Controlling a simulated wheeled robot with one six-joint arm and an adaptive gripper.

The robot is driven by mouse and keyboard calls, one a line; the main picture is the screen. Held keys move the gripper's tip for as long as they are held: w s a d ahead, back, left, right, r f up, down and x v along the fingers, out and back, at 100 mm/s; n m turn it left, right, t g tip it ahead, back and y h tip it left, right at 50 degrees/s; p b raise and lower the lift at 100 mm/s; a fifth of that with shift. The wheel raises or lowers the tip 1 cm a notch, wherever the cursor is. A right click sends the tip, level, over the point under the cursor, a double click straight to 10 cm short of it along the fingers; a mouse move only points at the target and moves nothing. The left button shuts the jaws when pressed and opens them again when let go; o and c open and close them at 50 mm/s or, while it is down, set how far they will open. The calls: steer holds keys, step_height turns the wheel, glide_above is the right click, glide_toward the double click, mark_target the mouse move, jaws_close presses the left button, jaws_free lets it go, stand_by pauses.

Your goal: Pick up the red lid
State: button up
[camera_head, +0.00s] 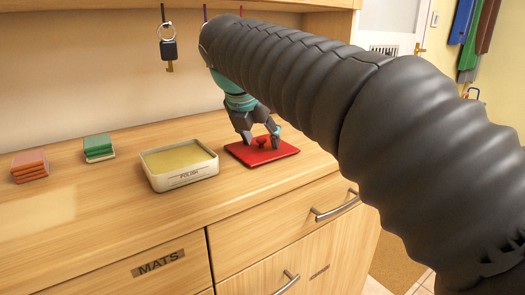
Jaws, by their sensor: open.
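The red lid (247,155) is a flat rectangular plate with a small red knob in its middle. It lies on the wooden counter, right of the polish tin. My gripper (262,138) points down over the lid with its fingers apart, one on each side of the knob. I cannot tell whether the fingers touch the knob or the lid. My dark ribbed arm comes in from the right and hides the counter behind the lid.
An open tin marked POLISH (183,178) stands close to the lid's left. Stacks of green sponges (99,148) and red-orange sponges (30,166) lie farther left. A key (169,50) hangs on the wall. The counter front (100,225) is clear.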

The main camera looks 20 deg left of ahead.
jaws_close()
stand_by(0.4)
